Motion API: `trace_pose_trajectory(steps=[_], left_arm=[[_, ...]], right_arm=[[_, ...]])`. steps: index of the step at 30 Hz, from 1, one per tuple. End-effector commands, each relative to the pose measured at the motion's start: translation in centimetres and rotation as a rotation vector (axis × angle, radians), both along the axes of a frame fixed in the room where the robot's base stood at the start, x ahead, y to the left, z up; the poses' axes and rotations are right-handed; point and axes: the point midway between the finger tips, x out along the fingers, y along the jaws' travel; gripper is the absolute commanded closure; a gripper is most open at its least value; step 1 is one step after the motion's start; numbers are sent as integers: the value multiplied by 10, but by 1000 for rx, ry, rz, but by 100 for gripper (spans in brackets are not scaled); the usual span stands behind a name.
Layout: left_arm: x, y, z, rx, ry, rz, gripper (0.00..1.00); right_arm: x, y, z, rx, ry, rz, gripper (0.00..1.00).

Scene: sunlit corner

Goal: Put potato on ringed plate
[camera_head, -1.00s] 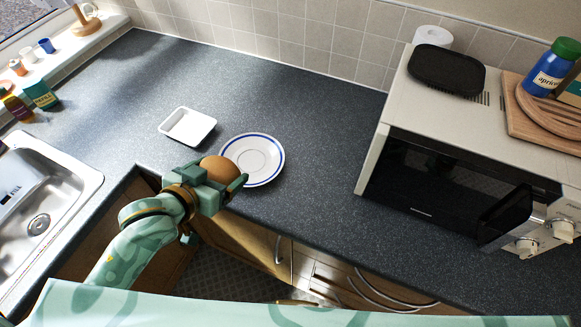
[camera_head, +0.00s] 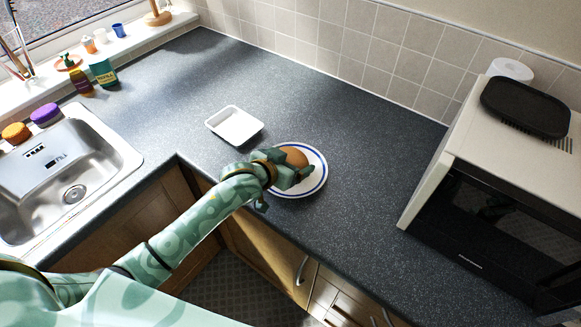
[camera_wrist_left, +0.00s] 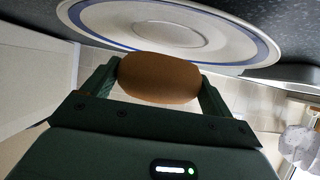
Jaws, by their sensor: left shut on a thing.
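The brown potato (camera_head: 293,156) is between the fingers of my left gripper (camera_head: 293,168), which is shut on it. It also shows in the left wrist view (camera_wrist_left: 159,78), with a finger on each side. The ringed plate (camera_head: 318,176) is white with a blue ring and lies on the dark counter. In the head view the gripper and potato overlap the plate's left and middle part. In the wrist view the plate (camera_wrist_left: 180,25) is close beyond the potato; I cannot tell whether they touch. My right gripper is not in view.
A white square dish (camera_head: 235,125) stands left of the plate. A microwave (camera_head: 490,200) with a black tray (camera_head: 525,107) on top stands at the right. The sink (camera_head: 72,175) is at the left. The counter behind the plate is clear.

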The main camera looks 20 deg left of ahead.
Motion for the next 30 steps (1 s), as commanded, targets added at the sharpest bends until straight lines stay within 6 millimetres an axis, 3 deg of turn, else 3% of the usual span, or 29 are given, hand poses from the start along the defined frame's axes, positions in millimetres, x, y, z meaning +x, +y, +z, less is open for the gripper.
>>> trace_pose_trajectory(steps=[1, 3, 13, 14, 15, 24, 30], left_arm=[[-1, 0, -13, -1, 4, 0, 43], [-1, 0, -20, -1, 1, 0, 43], [-1, 0, -21, -1, 0, 0, 43], [-1, 0, -22, 0, 2, 0, 12], [-1, 0, -21, 1, 2, 0, 1], [-2, 1, -17, -1, 1, 0, 0], [-33, 11, 2, 1, 2, 0, 0]], right_arm=[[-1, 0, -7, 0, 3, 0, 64], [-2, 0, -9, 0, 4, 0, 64], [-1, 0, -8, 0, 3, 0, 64], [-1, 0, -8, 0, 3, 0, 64], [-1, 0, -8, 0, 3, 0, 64], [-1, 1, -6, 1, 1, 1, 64], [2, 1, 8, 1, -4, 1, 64]])
